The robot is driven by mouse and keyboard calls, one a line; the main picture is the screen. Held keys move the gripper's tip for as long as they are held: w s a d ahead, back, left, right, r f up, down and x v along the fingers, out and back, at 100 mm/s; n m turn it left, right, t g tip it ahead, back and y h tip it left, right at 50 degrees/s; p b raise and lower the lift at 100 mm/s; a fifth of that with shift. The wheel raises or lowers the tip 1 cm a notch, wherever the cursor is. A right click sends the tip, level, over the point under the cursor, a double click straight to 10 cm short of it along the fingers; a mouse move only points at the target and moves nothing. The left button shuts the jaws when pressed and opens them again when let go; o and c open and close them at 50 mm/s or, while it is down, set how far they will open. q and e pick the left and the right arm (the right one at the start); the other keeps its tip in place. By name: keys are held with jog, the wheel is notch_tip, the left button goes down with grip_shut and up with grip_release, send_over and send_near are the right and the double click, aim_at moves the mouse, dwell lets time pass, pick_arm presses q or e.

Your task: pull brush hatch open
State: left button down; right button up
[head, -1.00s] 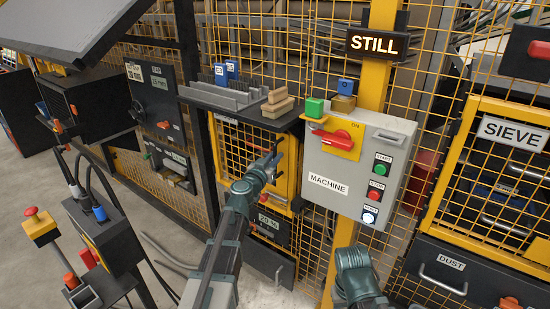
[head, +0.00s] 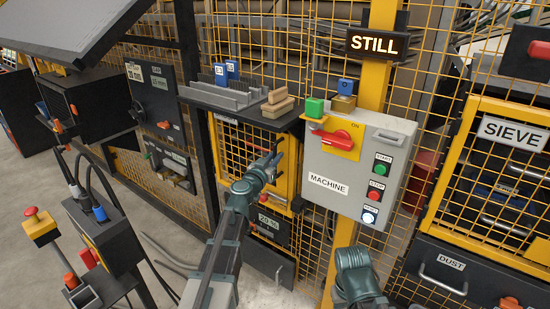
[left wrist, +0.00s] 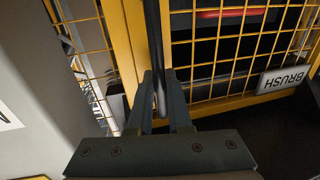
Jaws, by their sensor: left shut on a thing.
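The brush hatch (head: 232,150) is a yellow-framed mesh door below the dark shelf in the head view. Its frame and mesh fill the upper right of the left wrist view, with the BRUSH label (left wrist: 284,79) upside down at the right. My left gripper (head: 274,158) is at the right side of the hatch. In the left wrist view, its fingers (left wrist: 160,98) are shut on the dark upright handle bar (left wrist: 153,35) beside the yellow frame. My forearm hides part of the hatch's lower area. I cannot tell whether the hatch stands ajar. My right gripper is out of view.
The grey MACHINE box (head: 350,165), with a red switch and buttons, stands close right of the hatch. A yellow post (head: 382,60) bears a STILL sign. A percentage display (head: 269,222) is below the hatch.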

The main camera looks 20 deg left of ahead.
pick_arm(q)
jog(key=shift+s, duration=0.1)
dwell(0.4)
jog(key=s+a+m+g+h, duration=0.1)
jog(key=s+a+m+h, duration=0.25)
jog(key=s+a, duration=1.15)
jog(key=a, duration=0.4)
jog(key=s+a+h, duration=0.1)
jog(key=s+a, duration=0.3)
jog(key=a, duration=0.4)
jog(key=shift+s+a, duration=0.15)
jog(key=shift+s, duration=0.25)
jog(key=shift+n, duration=0.25)
jog(key=c, duration=0.8)
grip_release()
jog(key=shift+c, duration=0.2)
jog(key=v, duration=1.3)
jog(key=shift+s+r, duration=0.2)
jog(key=shift+s, duration=0.2)
